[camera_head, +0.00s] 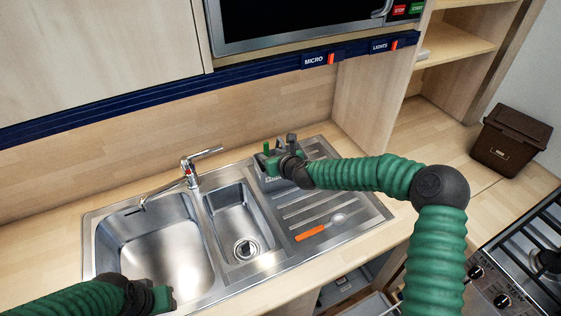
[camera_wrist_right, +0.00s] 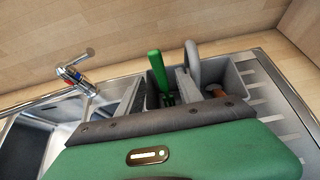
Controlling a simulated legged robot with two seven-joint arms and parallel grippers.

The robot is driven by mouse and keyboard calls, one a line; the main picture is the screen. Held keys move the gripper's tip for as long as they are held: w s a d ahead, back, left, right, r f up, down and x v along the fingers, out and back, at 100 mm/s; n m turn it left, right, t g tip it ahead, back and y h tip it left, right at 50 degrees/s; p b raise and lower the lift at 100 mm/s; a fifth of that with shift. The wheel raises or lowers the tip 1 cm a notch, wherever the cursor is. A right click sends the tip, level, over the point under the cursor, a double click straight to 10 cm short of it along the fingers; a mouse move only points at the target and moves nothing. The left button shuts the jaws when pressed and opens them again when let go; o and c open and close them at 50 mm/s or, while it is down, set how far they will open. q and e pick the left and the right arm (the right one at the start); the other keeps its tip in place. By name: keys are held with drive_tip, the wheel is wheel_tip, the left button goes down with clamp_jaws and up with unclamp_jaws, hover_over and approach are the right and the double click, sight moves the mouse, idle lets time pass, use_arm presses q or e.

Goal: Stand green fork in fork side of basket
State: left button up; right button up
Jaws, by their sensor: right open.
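The grey basket (camera_head: 268,184) stands on the drainer at the right of the sink; it also shows in the right wrist view (camera_wrist_right: 242,92). The green fork (camera_wrist_right: 157,68) stands in the basket's left compartment in that view, handle up and slightly tilted. My right gripper (camera_wrist_right: 160,92) is open, with one grey finger on each side of the fork, apart from the handle's top. The basket's label is too small to read. My left gripper (camera_head: 168,298) is low at the left, by the sink's front edge; its jaws are unclear.
A spoon with an orange handle (camera_head: 311,232) lies on the drainer in front of the basket. The basket's grey loop handle (camera_wrist_right: 194,62) rises right of the fork. The tap (camera_head: 190,172) and two empty bowls are left. A brown bin (camera_head: 509,140) and hob (camera_head: 535,262) are right.

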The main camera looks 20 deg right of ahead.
drive_tip(key=b+v, duration=0.1)
drive_tip(key=v, duration=1.3)
drive_tip(key=shift+s+b, duration=0.3)
drive_tip(key=shift+s, duration=0.1)
drive_tip(key=shift+d, duration=0.1)
